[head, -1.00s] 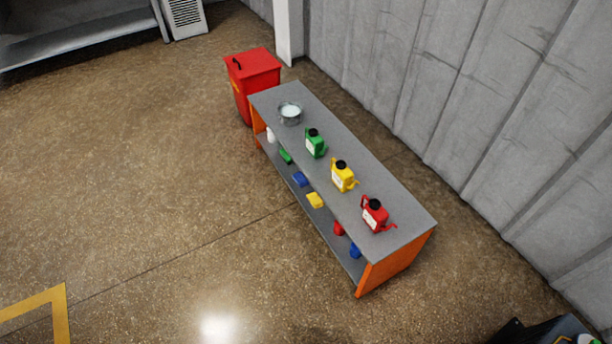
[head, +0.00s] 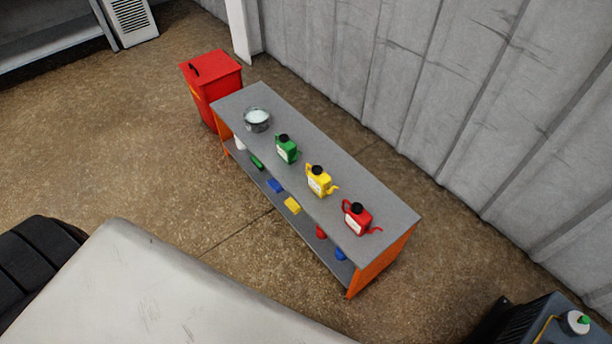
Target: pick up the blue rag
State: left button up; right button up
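A small blue folded piece (head: 275,186), which looks like the blue rag, lies on the lower shelf of the workbench (head: 385,205). It is between a green piece (head: 256,163) and a yellow piece (head: 292,205). A second blue item (head: 340,254), rounder in shape, is near the right end of that shelf beside a red item (head: 321,232). The bench top overhangs the shelf and hides its back. Neither of my grippers is in view.
On the bench top are a metal bowl (head: 257,120) and green (head: 286,148), yellow (head: 319,181) and red (head: 357,218) cans. A red bin (head: 212,84) stands at the far end. A dark unit (head: 545,325) is at lower right. Floor before the shelf is open.

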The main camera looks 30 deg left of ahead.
aim_at(273, 185)
jog(key=i+j+z, duration=0.3)
jog(key=j, duration=0.55)
jog(key=j+z, duration=0.3)
jog(key=j, duration=0.55)
jog(key=i+j+z, duration=0.1)
jog(key=j+z, duration=0.2)
jog(key=j, duration=0.6)
